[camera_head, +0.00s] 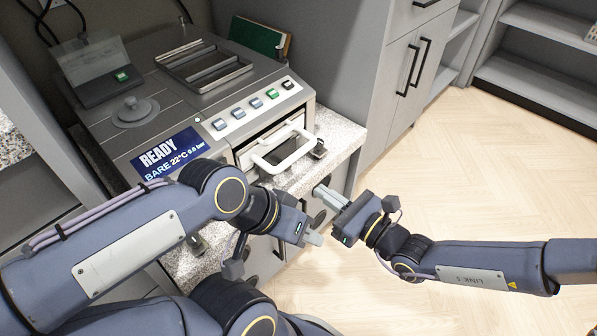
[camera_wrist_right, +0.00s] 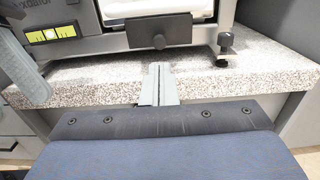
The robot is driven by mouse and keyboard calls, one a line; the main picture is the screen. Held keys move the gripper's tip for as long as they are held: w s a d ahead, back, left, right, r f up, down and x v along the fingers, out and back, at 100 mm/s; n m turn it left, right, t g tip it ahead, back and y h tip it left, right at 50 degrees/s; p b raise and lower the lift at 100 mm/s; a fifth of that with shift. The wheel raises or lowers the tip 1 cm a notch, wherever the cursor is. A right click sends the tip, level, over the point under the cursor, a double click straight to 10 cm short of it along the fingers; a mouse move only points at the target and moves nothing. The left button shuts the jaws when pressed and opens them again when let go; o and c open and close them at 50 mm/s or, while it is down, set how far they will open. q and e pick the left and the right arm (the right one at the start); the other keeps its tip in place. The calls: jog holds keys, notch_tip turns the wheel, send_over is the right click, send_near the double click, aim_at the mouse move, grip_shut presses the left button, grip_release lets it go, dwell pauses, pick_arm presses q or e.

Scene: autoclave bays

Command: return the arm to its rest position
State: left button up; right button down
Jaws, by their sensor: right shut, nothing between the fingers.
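My right gripper (camera_head: 328,196) comes in from the right in the head view. It is shut and empty, just in front of the counter's front edge. In the right wrist view its closed fingers (camera_wrist_right: 158,85) point towards the speckled counter (camera_wrist_right: 85,82), below the front of the autoclave. My left gripper (camera_head: 314,238) reaches in from the left, lower and close to the right one. Its fingers are small and seen at an angle, so I cannot tell whether they are open or shut.
The autoclave (camera_head: 215,110) stands on the counter (camera_head: 340,135), its display (camera_head: 168,153) reading READY, BARE, 22°C. A white handle-like frame (camera_head: 287,150) projects from its front. Cabinets (camera_head: 405,70) stand behind to the right. The wooden floor (camera_head: 480,170) there is clear.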

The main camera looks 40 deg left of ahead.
jog(key=shift+d, duration=0.5)
jog(key=shift+r, duration=0.1)
jog(key=s+d+r+n+g+h, duration=0.1)
jog(key=s+d+r+n+h, duration=0.1)
jog(key=d+r+n, duration=0.35)
jog(key=s+d+r+n+g+h, duration=0.1)
jog(key=s+d+r+n, duration=0.15)
jog(key=d+n, duration=0.65)
jog(key=s+d+f+n+t+h, duration=0.15)
jog(key=d+h, duration=0.25)
jog(key=d, duration=0.5)
jog(key=s+d+f+t+h, duration=0.1)
jog(key=s+d+t+h, duration=0.2)
jog(key=d, duration=0.6)
jog(key=s+d+f+n+t+h, duration=0.1)
jog(key=s+d+f+t+h, duration=0.2)
jog(key=d, duration=0.6)
notch_tip(320, 180, up, 37)
jog(key=d+g+h+p, duration=0.1)
jog(key=p, duration=3.4)
jog(key=shift+p, duration=0.3)
jog(key=shift+d+f, duration=0.1)
jog(key=shift+f, duration=0.05)
